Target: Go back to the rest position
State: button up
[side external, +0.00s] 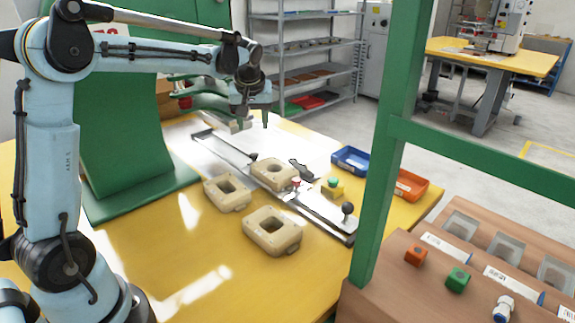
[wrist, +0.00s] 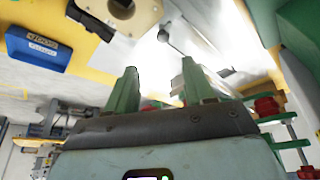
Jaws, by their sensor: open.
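My gripper (side external: 252,122) hangs over the back of the yellow table, beside the green stand. In the wrist view its two green fingers (wrist: 160,88) are apart, with nothing between them. Three beige housings with square holes are on the work area, clear of my gripper. One housing (side external: 262,181) is on the metal rail fixture (side external: 325,221). A second housing (side external: 232,204) is to its left, and a third (side external: 276,246) is nearer the camera. Part of a beige housing (wrist: 140,22) shows at the top of the wrist view.
A yellow block with a green top (side external: 332,191) is near the rail's right end. A blue bin (side external: 350,166) and an orange bin (side external: 408,192) stand at the table's right edge. A green post (side external: 390,140) rises in front. The table's front left is clear.

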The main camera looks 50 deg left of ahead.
jog(key=s+d+f+m+t+h, duration=0.1)
jog(key=s+d+m+t, duration=0.1)
jog(key=s+d+m, duration=0.3)
jog(key=s+d+f+m+t+h, duration=0.1)
jog(key=s+d+m, duration=0.4)
jog(key=s+d, duration=0.7)
jog(key=shift+s+d+f+m+t+h, duration=0.2)
jog(key=shift+d+f+m+t+h, duration=0.1)
jog(key=shift+d+t+h, duration=0.45)
